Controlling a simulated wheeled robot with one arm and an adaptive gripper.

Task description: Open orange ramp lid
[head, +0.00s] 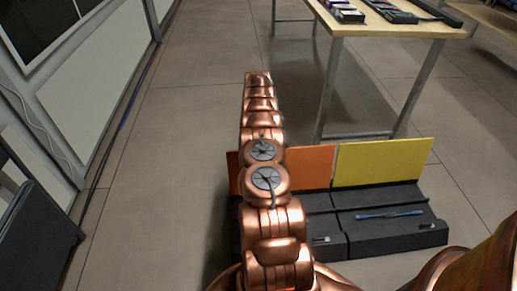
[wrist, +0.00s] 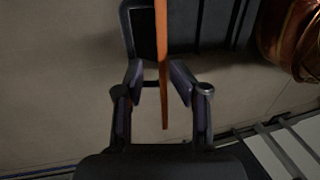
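The orange lid (head: 310,165) stands roughly upright at the back edge of a dark grey ramp box (head: 322,228) on the floor; my arm covers its left part in the head view. In the wrist view the orange lid (wrist: 162,35) shows edge-on as a narrow strip beside the dark box. My gripper (wrist: 157,80) is open, with one finger on each side of the lid. A gap shows at the left finger; the right fingertip is close to the lid, and I cannot tell if it touches. My gripper is not discernible in the head view.
A similar box with an upright yellow lid (head: 385,162) stands directly to the right, with a blue pen-like item (head: 390,215) on it. A wooden table (head: 395,27) with small devices stands behind. A wall with a cable along its foot is at left. Floor between is clear.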

